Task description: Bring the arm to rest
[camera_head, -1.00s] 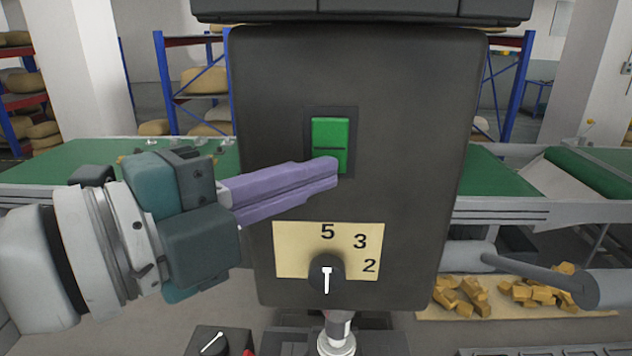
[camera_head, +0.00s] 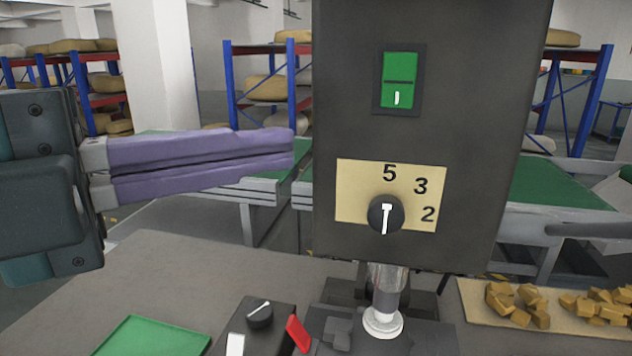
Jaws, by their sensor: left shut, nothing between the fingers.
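My left gripper (camera_head: 292,152) reaches in from the left with its two purple fingers together and nothing between them. Its tips are a little left of the dark machine housing (camera_head: 455,60) in the picture, apart from the green switch. The green rocker switch (camera_head: 400,68) is on the front of the housing, with a white mark on its lower half. Below it is a black knob (camera_head: 386,214) with a white pointer on a yellow plate (camera_head: 350,190) marked 5, 3 and 2. My right gripper is not in view.
Below are a small black control box (camera_head: 258,318) with a knob and a red lever (camera_head: 298,333), a green tray (camera_head: 150,338), and a board (camera_head: 475,310) of yellow-brown chunks. Green-topped tables (camera_head: 545,190) and racks stand behind. Grey tabletop at lower left is mostly clear.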

